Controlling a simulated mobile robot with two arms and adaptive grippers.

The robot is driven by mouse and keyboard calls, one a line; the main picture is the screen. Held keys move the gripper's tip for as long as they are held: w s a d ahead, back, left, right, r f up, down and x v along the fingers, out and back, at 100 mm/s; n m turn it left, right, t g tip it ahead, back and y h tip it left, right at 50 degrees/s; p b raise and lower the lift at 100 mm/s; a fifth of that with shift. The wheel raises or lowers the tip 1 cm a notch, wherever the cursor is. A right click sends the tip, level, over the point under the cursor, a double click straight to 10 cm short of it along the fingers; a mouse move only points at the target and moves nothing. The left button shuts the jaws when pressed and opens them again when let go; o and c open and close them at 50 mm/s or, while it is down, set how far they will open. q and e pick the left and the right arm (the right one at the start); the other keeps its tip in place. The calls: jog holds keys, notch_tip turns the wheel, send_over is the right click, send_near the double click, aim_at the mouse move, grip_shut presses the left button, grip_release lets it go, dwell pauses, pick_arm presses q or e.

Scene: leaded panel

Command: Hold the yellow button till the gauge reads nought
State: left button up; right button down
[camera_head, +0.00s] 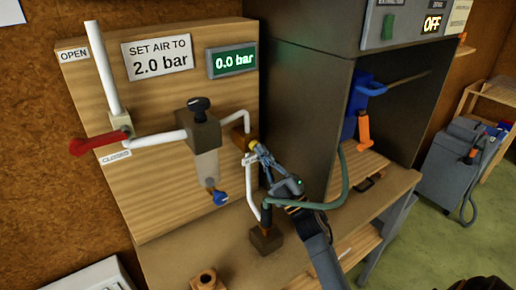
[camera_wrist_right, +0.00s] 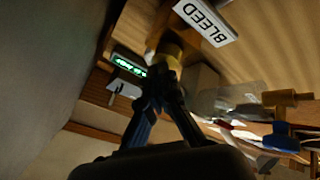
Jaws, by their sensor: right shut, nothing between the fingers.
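The green gauge display (camera_head: 233,60) on the wooden panel reads 0.0 bar. It also shows small and tilted in the right wrist view (camera_wrist_right: 130,66). The yellow button (camera_head: 253,144) sits at the end of a brass block on the panel's right edge, and it also shows in the right wrist view (camera_wrist_right: 172,54), partly behind my fingers. My right gripper (camera_head: 262,150) is shut and empty, its fingertips at the button's face. I cannot tell whether they press it in. A BLEED label (camera_wrist_right: 207,20) is beside the button. My left gripper is not in view.
A red lever (camera_head: 100,142) on the left pipe lies towards CLOSED. A sign (camera_head: 158,57) reads SET AIR TO 2.0 bar. A dark cabinet (camera_head: 305,85) stands close on the right. A green hose (camera_head: 338,195) crosses near my right arm.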

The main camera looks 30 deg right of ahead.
jog(key=shift+s, duration=0.9)
jog(key=s, duration=0.1)
jog(key=s+p, duration=0.1)
jog(key=s, duration=0.3)
jog(key=shift+d+p, duration=0.25)
jog(key=shift+p, duration=0.05)
jog(key=shift+f, duration=0.1)
